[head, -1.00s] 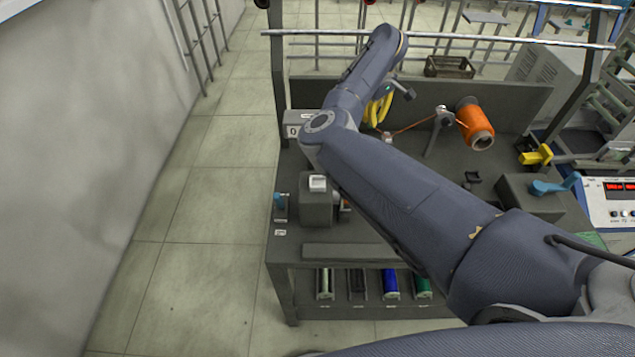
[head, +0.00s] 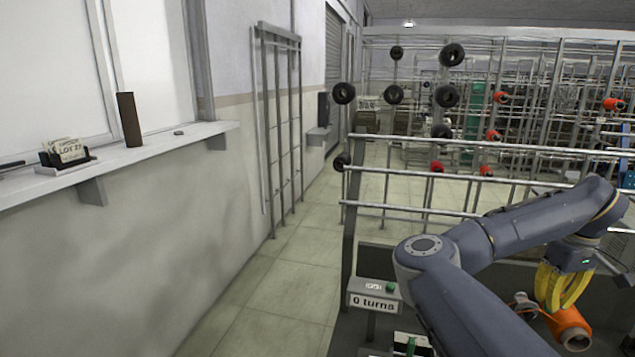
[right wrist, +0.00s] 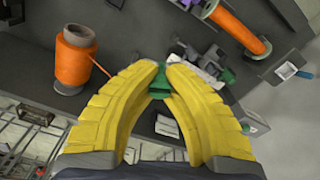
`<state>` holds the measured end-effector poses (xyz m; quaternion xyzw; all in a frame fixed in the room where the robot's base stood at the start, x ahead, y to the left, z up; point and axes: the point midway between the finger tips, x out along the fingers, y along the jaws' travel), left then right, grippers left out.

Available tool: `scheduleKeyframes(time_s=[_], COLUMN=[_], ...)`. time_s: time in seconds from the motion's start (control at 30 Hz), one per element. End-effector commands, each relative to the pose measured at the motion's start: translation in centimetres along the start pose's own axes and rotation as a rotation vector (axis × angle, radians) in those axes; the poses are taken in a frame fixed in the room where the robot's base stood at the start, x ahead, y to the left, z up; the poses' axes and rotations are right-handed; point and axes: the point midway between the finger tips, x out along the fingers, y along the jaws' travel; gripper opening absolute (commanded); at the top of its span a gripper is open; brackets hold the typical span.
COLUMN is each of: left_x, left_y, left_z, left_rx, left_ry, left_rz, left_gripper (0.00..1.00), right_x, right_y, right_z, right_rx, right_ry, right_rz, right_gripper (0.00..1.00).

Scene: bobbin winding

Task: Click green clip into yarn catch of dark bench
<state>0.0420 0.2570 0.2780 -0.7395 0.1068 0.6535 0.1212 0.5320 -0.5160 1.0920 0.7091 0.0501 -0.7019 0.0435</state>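My right gripper (head: 553,306) shows yellow curved fingers at the lower right of the head view, over the dark bench (head: 377,262). In the right wrist view, the fingertips (right wrist: 160,70) close on a green clip (right wrist: 158,88) that sits between them. The clip hangs above the bench, apart from the orange yarn cone. A small dark block with a pale label (right wrist: 196,68) lies just beyond the fingertips; I cannot tell whether it is the yarn catch. My left gripper is out of view.
An orange yarn cone (right wrist: 75,55) stands left of the fingers in the right wrist view, with yarn running from it. An orange-wound bobbin (right wrist: 238,27) is at upper right. A "0 turns" counter (head: 375,302) stands on the bench. A wall ledge (head: 150,147) is at left.

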Motion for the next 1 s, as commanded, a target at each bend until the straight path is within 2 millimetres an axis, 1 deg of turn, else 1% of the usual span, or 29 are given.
scheduleKeyframes(time_s=[0.03,0.07,0.1,0.17,0.3,0.37,0.4,0.5,0.6,0.7,0.8,0.9,1.0], left_x=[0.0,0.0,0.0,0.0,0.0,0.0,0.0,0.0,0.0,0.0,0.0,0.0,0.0], left_y=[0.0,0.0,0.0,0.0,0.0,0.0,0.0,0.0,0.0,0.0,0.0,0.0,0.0], left_z=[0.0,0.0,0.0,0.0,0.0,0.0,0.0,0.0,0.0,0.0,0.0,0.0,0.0], left_rx=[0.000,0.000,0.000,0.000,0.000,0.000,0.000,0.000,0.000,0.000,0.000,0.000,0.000], left_ry=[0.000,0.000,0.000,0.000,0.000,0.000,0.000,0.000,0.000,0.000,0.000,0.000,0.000], left_rz=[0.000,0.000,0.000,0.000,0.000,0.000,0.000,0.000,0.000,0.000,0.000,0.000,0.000], left_gripper=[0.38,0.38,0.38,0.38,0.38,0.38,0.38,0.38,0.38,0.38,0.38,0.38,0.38], right_x=[-1.9,-2.9,-4.2,-6.0,-9.8,-11.2,-12.0,-13.7,-14.9,-15.8,-16.9,-17.8,-18.2], right_y=[0.5,0.6,0.7,0.7,-0.2,-0.9,-1.5,-3.1,-4.7,-6.1,-6.8,-6.6,-6.6], right_z=[1.9,3.0,4.6,7.0,12.6,14.9,16.4,19.8,22.4,24.4,25.7,26.0,26.0], right_rx=[0.055,0.086,0.128,0.192,0.353,0.421,0.466,0.575,0.672,0.755,0.821,0.832,0.833], right_ry=[0.009,0.009,0.009,0.010,0.010,0.011,0.010,0.010,0.010,0.009,0.010,0.007,0.007], right_rz=[0.003,0.002,0.003,0.003,0.004,0.005,0.005,0.006,0.008,0.008,0.010,0.010,0.009], right_gripper=[0.00,0.00,0.00,0.00,0.00,0.00,0.00,0.00,0.00,0.00,0.00,0.00,0.00])
